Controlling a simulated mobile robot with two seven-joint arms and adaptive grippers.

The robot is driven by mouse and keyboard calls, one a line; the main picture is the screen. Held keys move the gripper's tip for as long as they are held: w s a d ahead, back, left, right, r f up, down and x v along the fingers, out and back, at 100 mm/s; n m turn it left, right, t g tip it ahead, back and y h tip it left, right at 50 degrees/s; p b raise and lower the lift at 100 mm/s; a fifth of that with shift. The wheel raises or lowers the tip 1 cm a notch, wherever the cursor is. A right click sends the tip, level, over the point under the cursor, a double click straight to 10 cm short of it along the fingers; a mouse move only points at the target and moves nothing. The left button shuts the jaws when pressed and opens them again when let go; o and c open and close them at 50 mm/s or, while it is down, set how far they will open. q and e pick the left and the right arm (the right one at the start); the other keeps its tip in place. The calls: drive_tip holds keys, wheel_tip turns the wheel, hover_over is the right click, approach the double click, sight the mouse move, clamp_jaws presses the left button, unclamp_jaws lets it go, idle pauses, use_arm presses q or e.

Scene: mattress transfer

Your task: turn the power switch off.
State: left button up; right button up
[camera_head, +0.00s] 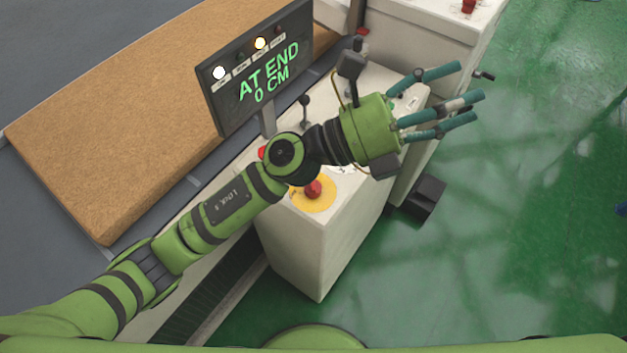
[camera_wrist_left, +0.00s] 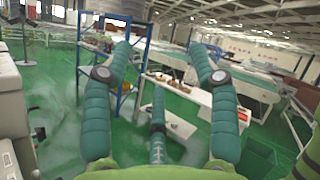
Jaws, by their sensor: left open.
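The white control console (camera_head: 330,235) stands below my left arm. Its tilted display (camera_head: 262,68) reads "AT END 0 CM", with a white lamp and a yellowish lamp lit. A small black handle (camera_head: 484,75) juts out beyond the console's right side; I cannot tell whether it is the power switch. My left gripper (camera_head: 465,97) is above the console's right edge, its three teal fingers spread open and empty, pointing right. In the left wrist view the open fingers (camera_wrist_left: 160,60) have nothing between them, and a small dark knob (camera_wrist_left: 40,133) shows at the left. My right gripper is out of view.
A red button on a yellow disc (camera_head: 318,200) and a black lever (camera_head: 304,101) are on the console top, close to my arm. A tan mattress (camera_head: 130,110) lies at the left. A white cabinet (camera_head: 430,25) stands behind. Green floor (camera_head: 540,200) at the right is open.

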use_arm(q)
drive_tip(key=s+d+f+m+g+y, duration=0.3)
drive_tip(key=s+f+m+g, duration=0.1)
drive_tip(key=m+g, duration=0.25)
drive_tip(key=m+t+y, duration=0.3)
drive_tip(key=m+y, duration=0.9)
drive_tip(key=y, duration=0.8)
hover_over(313, 183)
wheel_tip(313, 183, down, 19)
drive_tip(key=shift+d+f, duration=0.15)
drive_tip(key=shift+w+a+f, duration=0.1)
drive_tip(key=shift+a+f, duration=0.1)
drive_tip(key=shift+a, duration=0.05)
wheel_tip(313, 183, down, 6)
drive_tip(key=p, duration=0.3)
drive_tip(key=shift+r, duration=0.25)
drive_tip(key=shift+d+f, duration=0.1)
drive_tip(key=shift+f, duration=0.45)
drive_tip(key=c, duration=1.1)
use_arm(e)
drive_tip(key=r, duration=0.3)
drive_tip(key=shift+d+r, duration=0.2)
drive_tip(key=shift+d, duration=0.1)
